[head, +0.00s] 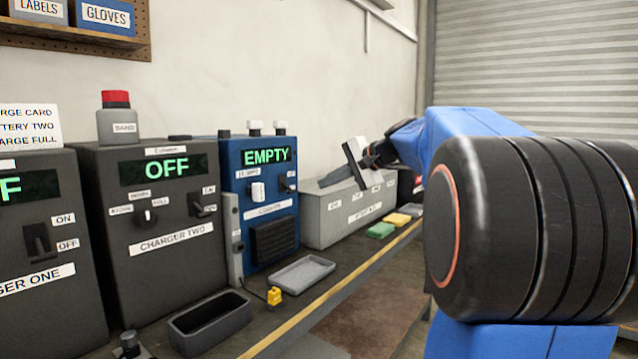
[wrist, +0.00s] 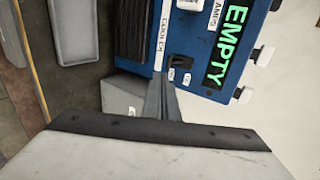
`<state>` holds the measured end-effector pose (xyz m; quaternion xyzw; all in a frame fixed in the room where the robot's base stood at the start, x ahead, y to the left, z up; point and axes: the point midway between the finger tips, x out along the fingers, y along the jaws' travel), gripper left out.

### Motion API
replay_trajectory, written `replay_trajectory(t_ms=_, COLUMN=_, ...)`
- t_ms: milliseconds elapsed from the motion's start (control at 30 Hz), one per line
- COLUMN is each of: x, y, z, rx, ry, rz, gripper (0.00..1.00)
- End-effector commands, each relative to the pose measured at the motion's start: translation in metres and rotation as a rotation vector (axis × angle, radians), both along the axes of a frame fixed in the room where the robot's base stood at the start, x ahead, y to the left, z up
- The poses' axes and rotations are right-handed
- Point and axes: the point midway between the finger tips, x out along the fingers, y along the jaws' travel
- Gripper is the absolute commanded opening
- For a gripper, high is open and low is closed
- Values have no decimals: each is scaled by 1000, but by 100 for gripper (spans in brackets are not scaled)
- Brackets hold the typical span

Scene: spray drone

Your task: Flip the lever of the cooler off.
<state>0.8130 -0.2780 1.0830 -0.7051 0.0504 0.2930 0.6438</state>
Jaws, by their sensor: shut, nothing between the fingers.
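The cooler (head: 262,215) is the blue box on the bench with a lit EMPTY display; it fills the upper middle of the wrist view (wrist: 205,22). Its small black lever (head: 286,184) is on the right of its front face, beside small white labels. The lever (wrist: 181,61) also shows in the wrist view; which label it points to is too small to tell. My gripper (head: 324,181) is shut and empty, right of the cooler. In the wrist view my gripper's fingertips (wrist: 161,80) appear just beside the lever; contact cannot be told.
A grey box (head: 355,212) stands right of the cooler, under my gripper. A grey tray (head: 303,272) lies in front of it. Charger two (head: 150,225), showing OFF, stands left. Green (head: 380,230) and yellow (head: 397,219) blocks lie near the bench edge.

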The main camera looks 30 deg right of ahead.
Motion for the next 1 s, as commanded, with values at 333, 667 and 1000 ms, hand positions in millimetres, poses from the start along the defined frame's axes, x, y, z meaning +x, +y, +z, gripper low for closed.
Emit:
replay_trajectory(t_ms=333, x=-39, y=-15, z=6, rx=0, ry=0, rz=-2, gripper=0)
replay_trajectory(t_ms=667, x=-45, y=-16, z=7, rx=0, ry=0, rz=0, gripper=0)
replay_trajectory(t_ms=1000, x=-45, y=-16, z=7, rx=0, ry=0, rz=0, gripper=0)
